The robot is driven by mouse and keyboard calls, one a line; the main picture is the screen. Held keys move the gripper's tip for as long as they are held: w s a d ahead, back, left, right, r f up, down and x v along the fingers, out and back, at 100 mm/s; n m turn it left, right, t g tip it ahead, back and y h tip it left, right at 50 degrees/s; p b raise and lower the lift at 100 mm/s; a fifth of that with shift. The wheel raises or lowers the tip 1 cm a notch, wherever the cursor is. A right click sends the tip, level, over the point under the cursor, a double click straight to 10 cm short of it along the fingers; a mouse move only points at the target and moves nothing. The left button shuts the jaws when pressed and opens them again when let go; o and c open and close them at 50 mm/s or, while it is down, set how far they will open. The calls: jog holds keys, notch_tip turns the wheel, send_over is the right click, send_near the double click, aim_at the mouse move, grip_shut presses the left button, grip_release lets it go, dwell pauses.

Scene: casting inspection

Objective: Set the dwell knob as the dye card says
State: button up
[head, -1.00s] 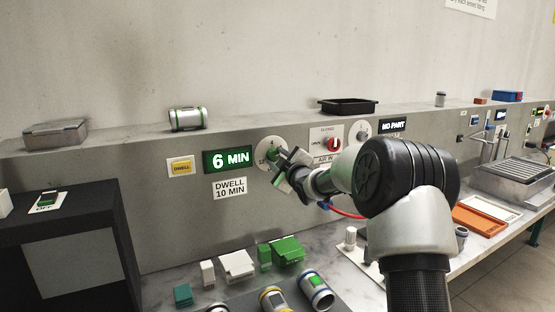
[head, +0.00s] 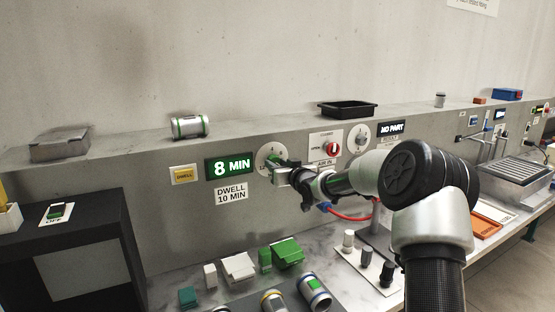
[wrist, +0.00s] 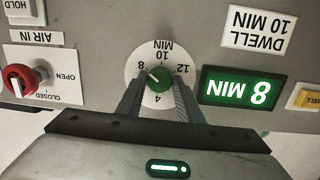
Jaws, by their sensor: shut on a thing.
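The dwell knob is a green knob on a round white dial (head: 271,158), marked 4, 8, 10 and 12 MIN in the wrist view. The green knob (wrist: 158,79) sits between the two fingers of my gripper (wrist: 158,92), which is shut on it; its pointer is at or near 8. The green display (head: 229,167) beside the dial reads 8 MIN. Below it, the white card (head: 231,195) reads DWELL 10 MIN; it shows upside down in the wrist view (wrist: 259,28). My gripper also shows in the head view (head: 282,173), partly covering the dial.
A yellow DWELL button (head: 184,175) is left of the display. A red AIR IN valve knob (head: 333,148) and another dial (head: 361,138) are to the right. Several cylinders and blocks, including a green block (head: 287,252), stand on the bench below. A black tray (head: 347,108) sits on the ledge.

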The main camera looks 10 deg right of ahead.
jog(key=m+p, duration=0.3)
jog(key=m, duration=0.2)
jog(key=shift+d+r+y+p, duration=0.1)
jog(key=shift+d+y+p, duration=0.05)
jog(key=shift+y+p, duration=0.25)
jog(key=m+p, duration=0.1)
jog(key=m, duration=0.3)
jog(key=shift+g+y, duration=0.3)
jog(key=shift+y, duration=0.1)
jog(key=shift+m, duration=0.3)
jog(key=o, duration=1.1)
jog(key=shift+c, duration=0.2)
jog(key=b+v, duration=0.1)
jog(key=v, duration=1.6)
jog(key=shift+s, duration=0.2)
